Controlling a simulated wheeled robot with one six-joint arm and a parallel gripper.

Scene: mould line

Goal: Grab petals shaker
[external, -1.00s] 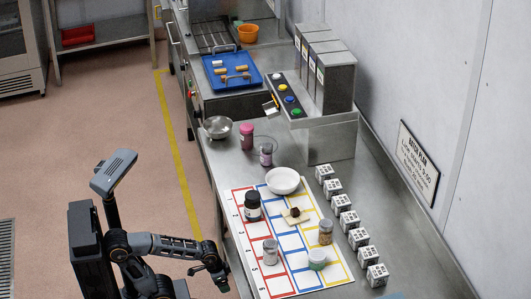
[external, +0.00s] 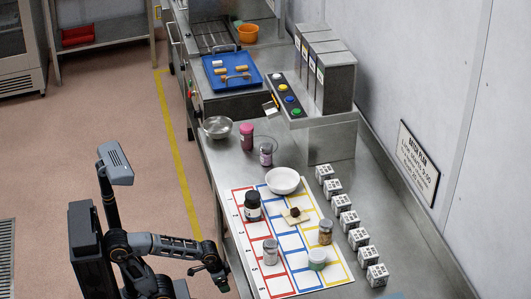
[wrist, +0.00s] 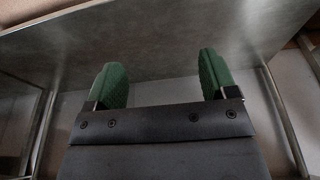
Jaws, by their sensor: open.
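No label that names petals is readable, so I cannot tell which container is the petals shaker. On the gridded mat (external: 239,206) stand a clear shaker (external: 270,252) with pale contents, a shaker with brown contents (external: 325,232), a green jar with a white lid (external: 317,260) and a black bottle (external: 252,207).
A white bowl (external: 283,180) and a small board with a dark piece (external: 295,216) are on the mat. Several patterned cubes (external: 349,219) line the right side. A metal bowl (external: 217,127) stands farther back. The bench (wrist: 160,45) spans the wrist view above the fingers.

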